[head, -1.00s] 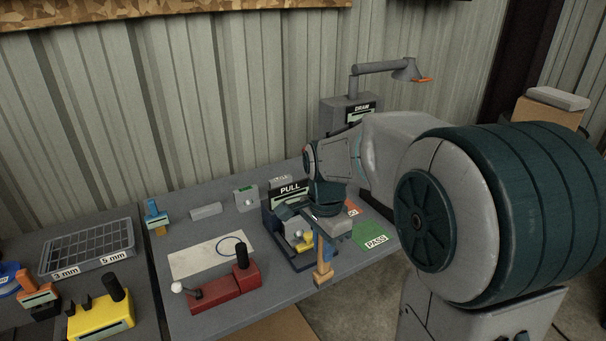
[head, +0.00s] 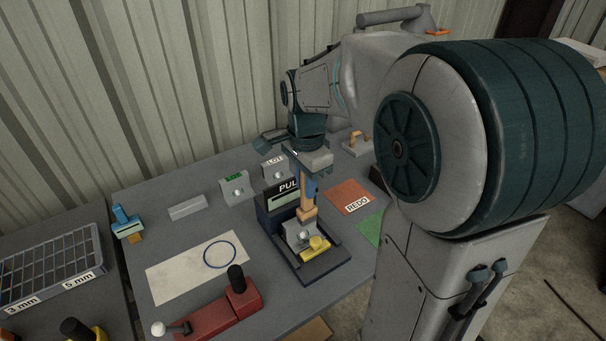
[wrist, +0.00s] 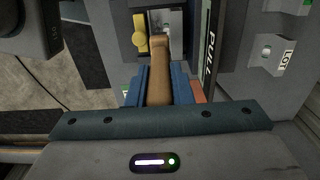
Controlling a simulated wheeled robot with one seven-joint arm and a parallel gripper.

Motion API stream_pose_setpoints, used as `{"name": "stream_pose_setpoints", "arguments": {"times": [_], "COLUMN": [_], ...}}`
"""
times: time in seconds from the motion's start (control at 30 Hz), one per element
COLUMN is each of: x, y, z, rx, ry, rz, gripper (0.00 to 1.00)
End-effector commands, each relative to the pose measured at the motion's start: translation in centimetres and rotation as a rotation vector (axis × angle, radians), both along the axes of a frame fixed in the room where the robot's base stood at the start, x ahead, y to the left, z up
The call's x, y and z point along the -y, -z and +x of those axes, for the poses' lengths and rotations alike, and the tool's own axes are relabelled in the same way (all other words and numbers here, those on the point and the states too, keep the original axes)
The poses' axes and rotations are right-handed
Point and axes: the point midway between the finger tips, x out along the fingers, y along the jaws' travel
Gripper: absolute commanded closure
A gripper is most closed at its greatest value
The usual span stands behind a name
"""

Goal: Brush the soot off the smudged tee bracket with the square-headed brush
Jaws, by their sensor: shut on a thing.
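My gripper (head: 309,182) is shut on the wooden brush (head: 307,207), which hangs head down. In the wrist view its blue fingers (wrist: 157,90) hold the brush's tan handle (wrist: 158,75). The brush head is just over a pale grey metal piece (head: 296,236), likely the tee bracket, in the dark fixture marked PULL (head: 272,222). The grey piece shows partly past the brush in the wrist view (wrist: 174,24).
A red REDO mat (head: 351,192) and a green mat (head: 370,229) lie right of the fixture. A pale sheet with a blue ring (head: 219,254) and a red device with a black handle (head: 238,290) are left. Small grey blocks (head: 233,189) stand behind.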

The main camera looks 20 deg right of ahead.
Motion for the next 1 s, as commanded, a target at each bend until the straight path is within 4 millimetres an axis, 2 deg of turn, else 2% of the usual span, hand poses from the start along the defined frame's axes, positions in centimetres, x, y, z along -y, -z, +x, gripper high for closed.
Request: {"name": "stream_pose_setpoints", "arguments": {"times": [0.8, 1.0], "x": [-0.1, -0.1], "y": [6.2, 7.1], "z": [0.0, 0.0], "rx": [-0.001, 0.0], "ry": [-0.002, -0.002], "rz": [0.0, 0.0], "gripper": [1.0, 1.0]}}
